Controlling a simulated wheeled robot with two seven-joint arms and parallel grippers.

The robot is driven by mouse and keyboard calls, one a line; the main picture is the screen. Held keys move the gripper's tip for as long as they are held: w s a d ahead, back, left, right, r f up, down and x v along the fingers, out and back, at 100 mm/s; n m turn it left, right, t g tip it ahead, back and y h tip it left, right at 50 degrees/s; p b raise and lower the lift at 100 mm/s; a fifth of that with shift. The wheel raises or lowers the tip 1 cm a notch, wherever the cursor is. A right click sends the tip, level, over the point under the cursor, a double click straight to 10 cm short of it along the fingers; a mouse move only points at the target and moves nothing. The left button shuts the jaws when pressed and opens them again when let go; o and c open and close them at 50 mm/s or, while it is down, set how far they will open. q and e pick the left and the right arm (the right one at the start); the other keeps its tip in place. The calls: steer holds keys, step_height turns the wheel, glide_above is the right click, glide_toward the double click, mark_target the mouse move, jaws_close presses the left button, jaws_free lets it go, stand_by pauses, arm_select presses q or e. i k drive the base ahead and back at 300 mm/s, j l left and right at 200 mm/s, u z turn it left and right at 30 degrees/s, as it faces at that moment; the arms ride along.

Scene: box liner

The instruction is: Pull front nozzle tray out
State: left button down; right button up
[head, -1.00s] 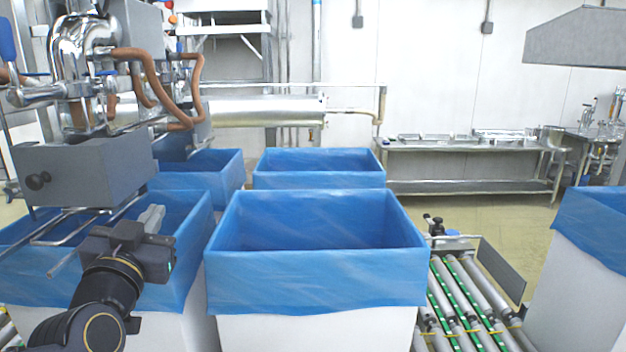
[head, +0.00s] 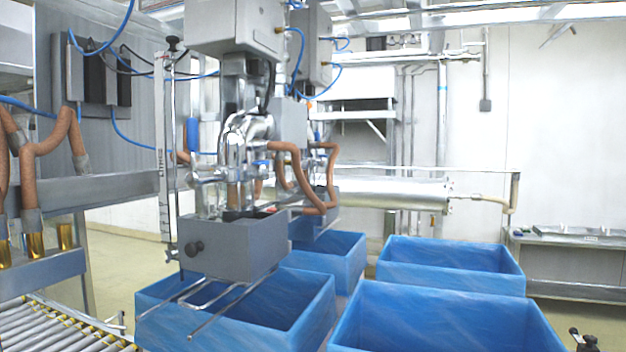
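Neither of my grippers is in the head view.
A box with a blue liner (head: 160,318) stands below the front tray. Several other blue-lined boxes (head: 450,265) stand behind and to the right. A roller conveyor (head: 55,328) is at the lower left. Brown hoses (head: 285,165) hang beside the nozzle.

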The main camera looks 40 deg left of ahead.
mark_target(211, 279)
steer(key=u, duration=1.55)
steer(key=k+l+u, duration=0.15)
steer(key=u, duration=0.3)
steer(key=k+u, duration=0.3)
steer(key=u, duration=0.15)
steer(key=k+u, duration=0.25)
steer(key=u, duration=0.15)
